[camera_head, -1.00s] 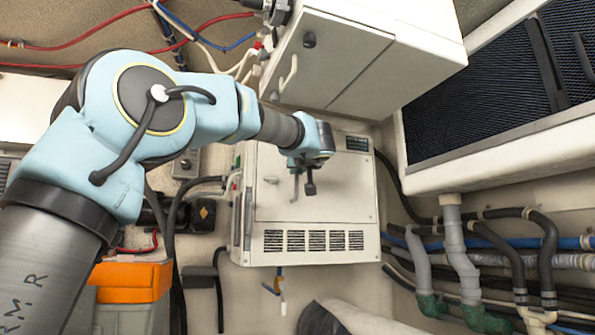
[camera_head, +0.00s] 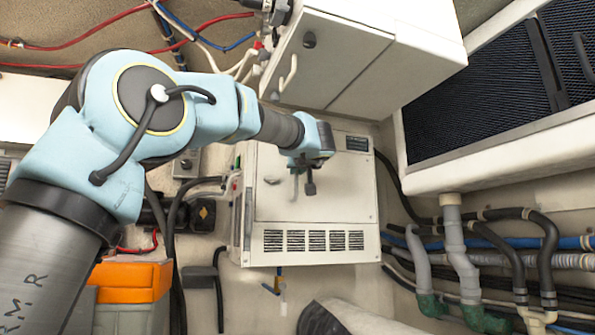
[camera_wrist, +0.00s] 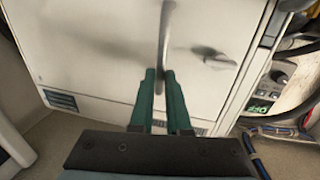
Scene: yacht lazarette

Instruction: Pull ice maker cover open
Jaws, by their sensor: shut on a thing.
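The ice maker (camera_head: 320,240) is a white box low on the wall, with a row of dark slots along its bottom. Its cover (camera_head: 335,200) is a flat white front panel that looks flush with the box. It also fills much of the wrist view (camera_wrist: 95,50). My gripper (camera_wrist: 159,72) has two green fingers closed around the end of a slim grey metal handle (camera_wrist: 166,35) in front of the cover. In the head view my gripper (camera_head: 303,187) is small, in front of the cover's upper part; my wrist hides some of the panel there.
A white cabinet (camera_head: 335,60) overhangs the ice maker. Pipes and hoses (camera_head: 455,250) run at the right, below a white unit with black mesh. An orange-lidded box (camera_head: 130,280) stands at lower left.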

